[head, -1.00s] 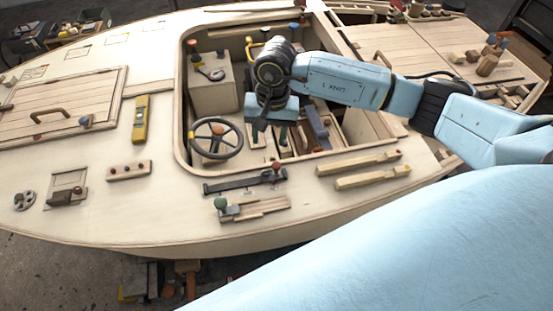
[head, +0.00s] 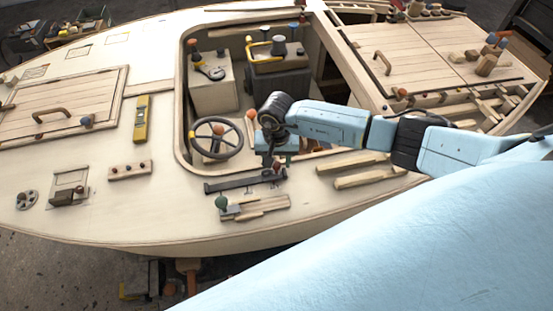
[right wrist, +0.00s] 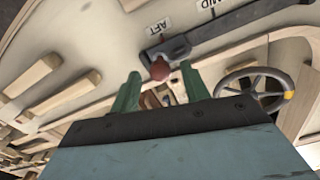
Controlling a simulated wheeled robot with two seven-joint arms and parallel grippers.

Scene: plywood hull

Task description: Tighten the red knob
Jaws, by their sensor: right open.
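The red knob (right wrist: 160,70) sits on a dark sliding bar (right wrist: 180,48) with an AFT label beside it, in the right wrist view. In the head view the knob (head: 277,166) shows at the right end of the dark bar (head: 228,184), just by my fingertips. My right gripper (head: 272,162) points down over that end of the bar. In the right wrist view its two green fingers (right wrist: 161,84) are apart, with the knob showing between and beyond their tips. Whether they touch it cannot be told. My left gripper is out of view.
A steering wheel (head: 216,138) stands left of my right gripper. A green-knobbed latch (head: 222,203) lies nearer the deck edge. Wooden bars (head: 370,176) lie to the right.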

